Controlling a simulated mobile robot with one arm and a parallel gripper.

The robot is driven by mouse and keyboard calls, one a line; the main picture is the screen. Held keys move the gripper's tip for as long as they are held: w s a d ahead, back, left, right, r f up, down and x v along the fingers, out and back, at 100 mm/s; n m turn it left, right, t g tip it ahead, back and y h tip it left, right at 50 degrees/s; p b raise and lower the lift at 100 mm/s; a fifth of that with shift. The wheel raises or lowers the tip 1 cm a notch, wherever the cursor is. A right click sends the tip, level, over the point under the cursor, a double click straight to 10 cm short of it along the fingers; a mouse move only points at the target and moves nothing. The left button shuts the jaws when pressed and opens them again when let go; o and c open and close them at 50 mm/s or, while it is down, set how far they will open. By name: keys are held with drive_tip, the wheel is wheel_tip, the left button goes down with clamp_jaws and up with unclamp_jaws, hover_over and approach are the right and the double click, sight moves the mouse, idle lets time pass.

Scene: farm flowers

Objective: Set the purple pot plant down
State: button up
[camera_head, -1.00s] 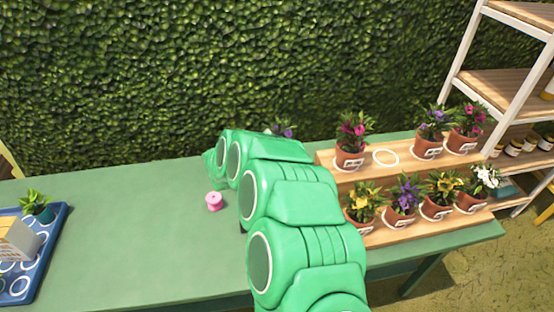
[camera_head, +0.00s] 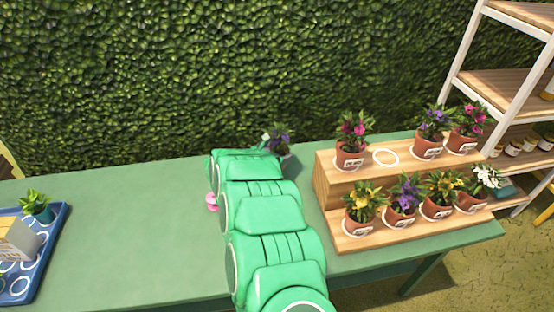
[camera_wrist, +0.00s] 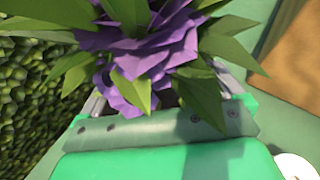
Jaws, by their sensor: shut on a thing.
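The purple pot plant (camera_head: 279,141) shows at the back of the green table (camera_head: 110,232), partly behind my green arm, just left of the wooden stand. In the wrist view its purple petals (camera_wrist: 145,50) and long green leaves fill the space in front of my gripper (camera_wrist: 165,98). My gripper is shut on this plant; the fingertips and the pot are mostly hidden by the leaves and petals. I cannot tell whether the pot touches the table.
A two-step wooden stand (camera_head: 322,182) at the right holds several potted flowers. An empty white ring (camera_head: 386,157) marks its upper step. A pink spool (camera_head: 211,201) is partly behind my arm. A blue tray (camera_head: 52,246) stands at far left. The table's left middle is clear.

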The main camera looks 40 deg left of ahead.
drive_tip(key=shift+f, duration=1.6)
drive_tip(key=o, duration=1.1)
drive_tip(key=shift+f, duration=0.1)
drive_tip(key=shift+v, duration=0.8)
drive_tip(key=v, duration=1)
drive_tip(key=shift+s+r, duration=0.2)
drive_tip(key=shift+r, duration=0.05)
